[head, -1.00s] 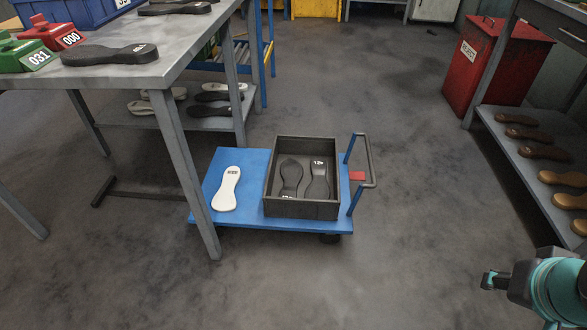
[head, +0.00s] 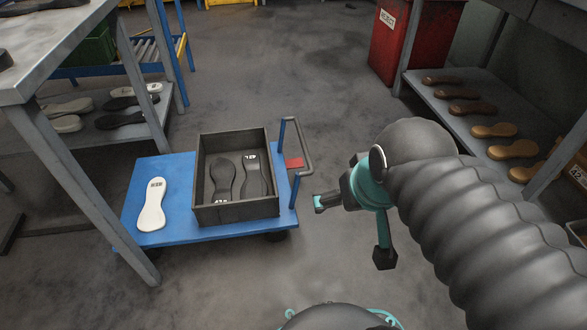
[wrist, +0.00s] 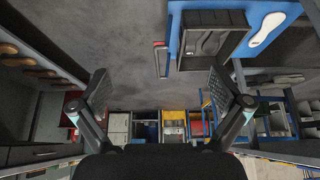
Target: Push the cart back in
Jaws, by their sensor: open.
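The blue cart (head: 178,218) stands on the floor, partly under the left workbench and sticking out to the right. Its grey push handle (head: 308,155) with a red patch is at its right end. It bears a dark box (head: 235,211) with dark soles inside, and a white sole (head: 152,205) lies on the deck. My gripper (head: 352,230) is open and empty, right of the handle and apart from it in the picture. In the wrist view, my spread fingers (wrist: 160,92) frame the floor; the cart (wrist: 176,35) and handle (wrist: 160,60) show at the top.
The left workbench (head: 60,60) has a leg (head: 90,195) in front of the cart's left part. A red bin (head: 400,45) and a shelf with brown soles (head: 445,100) stand at the right. The floor (head: 290,80) behind the cart is clear.

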